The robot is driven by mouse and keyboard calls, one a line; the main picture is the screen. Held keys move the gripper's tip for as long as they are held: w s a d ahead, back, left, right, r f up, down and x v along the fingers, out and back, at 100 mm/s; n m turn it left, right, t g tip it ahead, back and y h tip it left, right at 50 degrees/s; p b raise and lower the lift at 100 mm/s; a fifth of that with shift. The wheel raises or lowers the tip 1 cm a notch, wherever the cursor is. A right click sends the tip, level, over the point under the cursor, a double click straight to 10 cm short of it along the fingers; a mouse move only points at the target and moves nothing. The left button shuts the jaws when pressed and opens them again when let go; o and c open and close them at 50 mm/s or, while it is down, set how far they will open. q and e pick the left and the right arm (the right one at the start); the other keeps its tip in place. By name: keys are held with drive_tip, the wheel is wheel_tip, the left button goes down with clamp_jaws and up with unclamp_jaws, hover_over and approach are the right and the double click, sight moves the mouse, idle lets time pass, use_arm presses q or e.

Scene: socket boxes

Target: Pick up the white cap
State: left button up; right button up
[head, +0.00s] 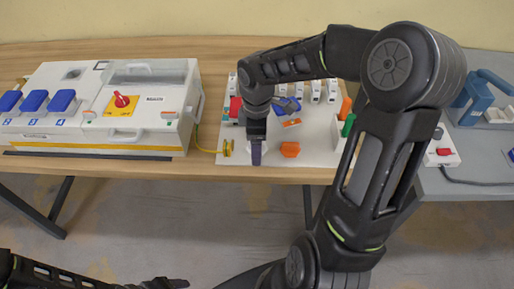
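My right arm reaches over the white board (225,158) on the wooden table. Its gripper (256,158) points down at the board's front part. The fingers show edge-on as one dark shape, so I cannot tell whether they are open or shut. I cannot make out a white cap for sure; white on white and the gripper hide that spot. My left gripper (172,284) is low at the bottom edge, away from the table, and its opening is unclear.
An orange part (290,149) lies just right of the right gripper. A yellow ring part (228,147) is to its left. White modules line the board's back. A white socket box (140,75) with blue covers stands left. A grey table (450,185) is at right.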

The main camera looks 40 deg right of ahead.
drive_tip(key=shift+c, duration=0.6)
drive_tip(key=c, duration=1.4)
wheel_tip(320, 180, up, 10)
idle(0.6)
